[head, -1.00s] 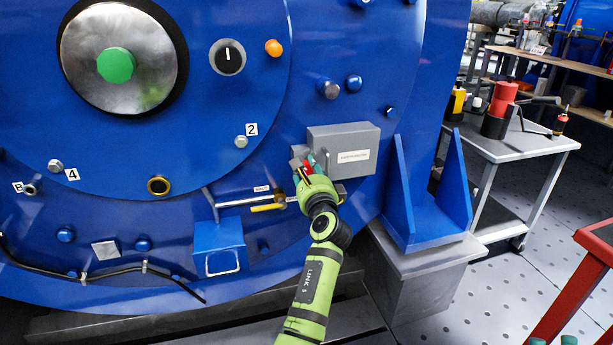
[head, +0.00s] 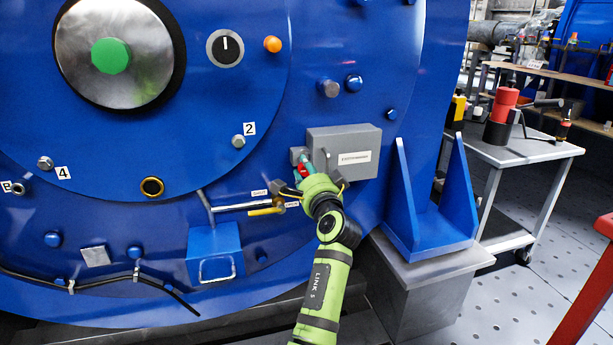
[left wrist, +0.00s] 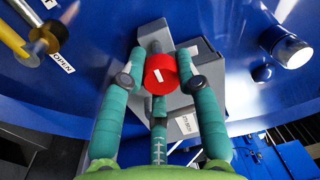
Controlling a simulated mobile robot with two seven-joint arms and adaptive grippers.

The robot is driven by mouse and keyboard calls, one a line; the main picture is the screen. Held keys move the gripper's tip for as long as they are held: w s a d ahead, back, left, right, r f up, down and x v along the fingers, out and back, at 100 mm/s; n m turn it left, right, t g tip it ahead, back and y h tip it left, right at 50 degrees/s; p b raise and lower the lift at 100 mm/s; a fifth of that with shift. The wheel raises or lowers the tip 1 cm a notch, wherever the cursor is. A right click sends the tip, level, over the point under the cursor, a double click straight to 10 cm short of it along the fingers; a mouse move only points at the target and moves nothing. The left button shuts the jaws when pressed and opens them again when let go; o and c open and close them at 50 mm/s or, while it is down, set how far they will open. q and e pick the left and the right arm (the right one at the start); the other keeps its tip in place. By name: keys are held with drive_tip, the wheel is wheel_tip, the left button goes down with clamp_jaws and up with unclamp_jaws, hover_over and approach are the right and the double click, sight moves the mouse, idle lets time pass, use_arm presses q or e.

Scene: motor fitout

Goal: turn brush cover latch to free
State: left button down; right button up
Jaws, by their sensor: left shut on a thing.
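The brush cover latch is a red round knob (left wrist: 160,76) with a short white bar on its face. It sits at the left side of a grey box (head: 352,160) on the blue motor housing. The grey box also shows behind the knob in the left wrist view (left wrist: 208,66). My left gripper (head: 304,170) is at the knob. In the left wrist view its teal fingers (left wrist: 160,84) close around the knob from several sides. The knob is partly hidden by the fingers in the head view. My right gripper is not in view.
A yellow-handled valve (head: 266,211) on a pipe is just left of my gripper. A blue box with a handle (head: 213,256) is below it. A blue bracket (head: 428,215) stands to the right. A grey cart (head: 520,150) with tools is farther right.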

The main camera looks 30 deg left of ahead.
use_arm(q)
drive_tip(key=shift+a+r+n, duration=0.1)
drive_tip(key=shift+r+n, duration=0.05)
drive_tip(key=shift+n, duration=0.15)
drive_tip(key=c, duration=0.9)
unclamp_jaws()
drive_tip(key=shift+s+d+f, duration=0.2)
drive_tip(key=shift+d, duration=0.1)
drive_tip(key=v, duration=0.6)
drive_tip(key=shift+s+d, duration=0.3)
drive_tip(key=shift+d, duration=0.1)
